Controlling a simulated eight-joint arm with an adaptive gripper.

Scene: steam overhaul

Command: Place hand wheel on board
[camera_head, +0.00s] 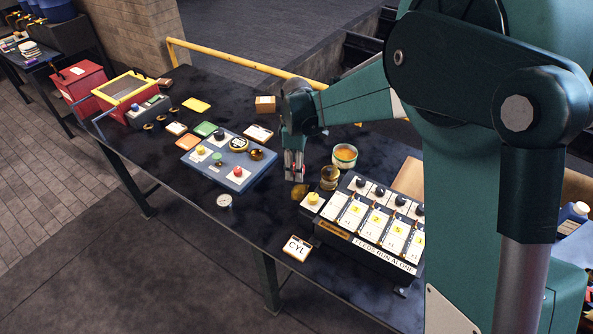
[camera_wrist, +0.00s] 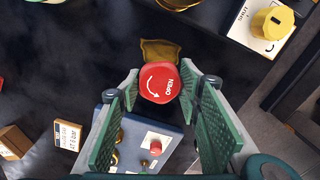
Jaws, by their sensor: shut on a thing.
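My gripper (camera_head: 294,172) hangs low over the middle of the dark table. The wheel is mostly hidden by the fingers in the head view. A blue board (camera_head: 228,168) with several knobs and a red button lies left of my gripper. Its blue face also shows low in the wrist view (camera_wrist: 172,138). The hand wheel is apart from this board.
A brass piece (camera_head: 299,191) lies close by my gripper. A brass cup (camera_head: 329,178) and a green-rimmed tin (camera_head: 345,156) stand to its right. A dark card panel (camera_head: 340,238) stands front right. A gauge (camera_head: 224,201) and a CYL card (camera_head: 297,248) lie near the front edge.

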